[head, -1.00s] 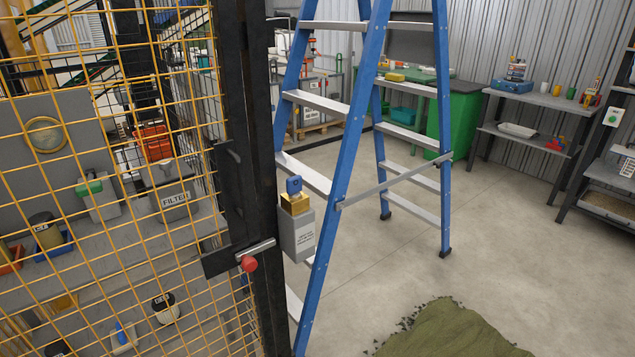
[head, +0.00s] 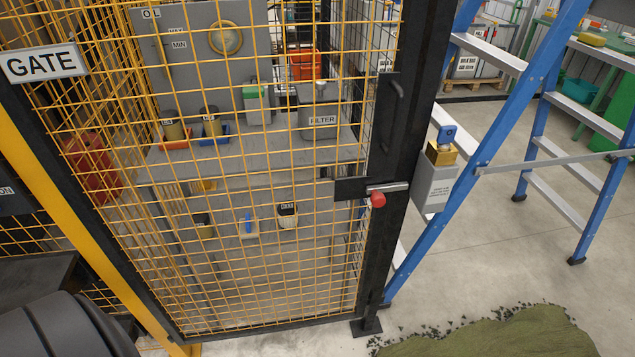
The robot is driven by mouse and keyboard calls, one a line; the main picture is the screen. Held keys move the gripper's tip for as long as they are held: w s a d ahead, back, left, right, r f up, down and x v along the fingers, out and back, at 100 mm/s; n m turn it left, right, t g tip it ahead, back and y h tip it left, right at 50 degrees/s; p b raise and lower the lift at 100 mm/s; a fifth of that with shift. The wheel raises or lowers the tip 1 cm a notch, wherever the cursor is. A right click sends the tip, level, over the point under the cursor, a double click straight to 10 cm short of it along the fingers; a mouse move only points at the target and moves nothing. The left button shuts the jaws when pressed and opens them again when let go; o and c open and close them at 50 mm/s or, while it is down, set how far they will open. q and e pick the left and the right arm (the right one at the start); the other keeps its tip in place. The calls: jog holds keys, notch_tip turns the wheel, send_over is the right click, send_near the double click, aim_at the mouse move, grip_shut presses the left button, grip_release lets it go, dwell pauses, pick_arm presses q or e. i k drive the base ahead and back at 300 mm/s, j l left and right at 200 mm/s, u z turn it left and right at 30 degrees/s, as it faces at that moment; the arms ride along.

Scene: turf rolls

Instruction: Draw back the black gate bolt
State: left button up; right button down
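The gate (head: 262,262) is a yellow wire mesh panel in a dark frame, and it stands shut against a black post (head: 400,190). The bolt is at the gate's right edge: a black plate (head: 350,189) carries a grey metal rod (head: 388,187) with a red knob (head: 377,199) below it. The rod reaches across onto the post. A black pull handle (head: 394,100) is above the bolt. Neither of my grippers is in view, and nothing touches the bolt.
A grey box with a brass padlock (head: 441,153) and blue top hangs right of the post. A blue stepladder (head: 520,100) stands close behind it. A green turf piece (head: 490,335) lies on the floor at front right. Behind the mesh are shelves with a filter box (head: 320,110).

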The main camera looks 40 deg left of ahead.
aim_at(378, 200)
jog(key=u, duration=0.7)
